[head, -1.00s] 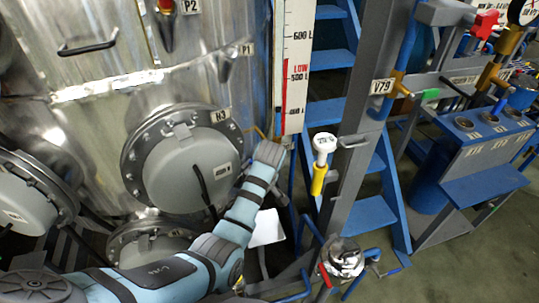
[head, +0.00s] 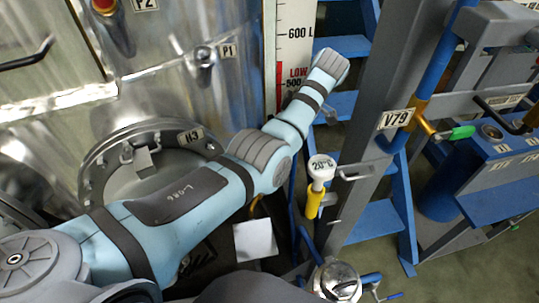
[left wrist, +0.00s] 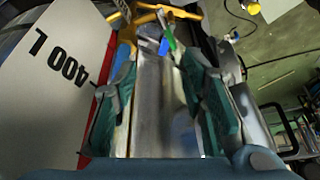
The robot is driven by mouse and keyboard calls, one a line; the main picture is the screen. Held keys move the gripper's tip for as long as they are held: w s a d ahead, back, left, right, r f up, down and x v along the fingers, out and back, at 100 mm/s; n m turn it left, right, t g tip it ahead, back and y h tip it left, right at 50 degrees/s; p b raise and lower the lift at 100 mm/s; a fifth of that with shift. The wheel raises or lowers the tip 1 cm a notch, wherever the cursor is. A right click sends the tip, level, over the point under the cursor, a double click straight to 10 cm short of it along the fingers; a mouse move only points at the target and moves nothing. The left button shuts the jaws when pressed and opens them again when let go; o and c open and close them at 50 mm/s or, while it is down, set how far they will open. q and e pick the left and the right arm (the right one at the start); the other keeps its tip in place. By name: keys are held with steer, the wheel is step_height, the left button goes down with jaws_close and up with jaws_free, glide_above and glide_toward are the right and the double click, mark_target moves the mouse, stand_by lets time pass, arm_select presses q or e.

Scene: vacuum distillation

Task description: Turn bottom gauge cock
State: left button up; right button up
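The level gauge board (head: 294,40) with its red LOW band stands at top centre in the head view; my left arm covers its lower part. In the left wrist view, the board (left wrist: 55,70) reads 400 L on the left. A yellow fitting (left wrist: 165,11) with a green lever (left wrist: 169,36), which looks like the bottom gauge cock, is beyond the fingertips. My left gripper (left wrist: 158,58) is open, with its green-padded fingers apart. A grey metal surface shows between them, and no contact with the lever is visible. In the head view, the cock is hidden. My right gripper is not in view.
The steel vessel (head: 160,95) with its round hatch N3 (head: 150,160) fills the left. A grey post (head: 395,100) with the V79 tag and a white-topped gauge with a yellow stem (head: 316,190) stand right of my arm. Blue steps (head: 372,220) are behind.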

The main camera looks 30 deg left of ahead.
arm_select(q)
steer(key=b+x, duration=0.1)
steer(key=x, duration=0.3)
steer(key=b+x, duration=0.1)
steer(key=x, duration=0.4)
steer(key=s+b+x, duration=0.1)
steer(key=x, duration=0.4)
steer(key=shift+s+r, duration=0.1)
steer(key=shift+r, duration=0.05)
steer(key=shift+a, duration=0.1)
steer(key=shift+s, duration=0.2)
steer(key=shift+c, duration=0.3)
steer(key=shift+s+r, duration=0.15)
steer(key=c, duration=0.6)
jaws_close()
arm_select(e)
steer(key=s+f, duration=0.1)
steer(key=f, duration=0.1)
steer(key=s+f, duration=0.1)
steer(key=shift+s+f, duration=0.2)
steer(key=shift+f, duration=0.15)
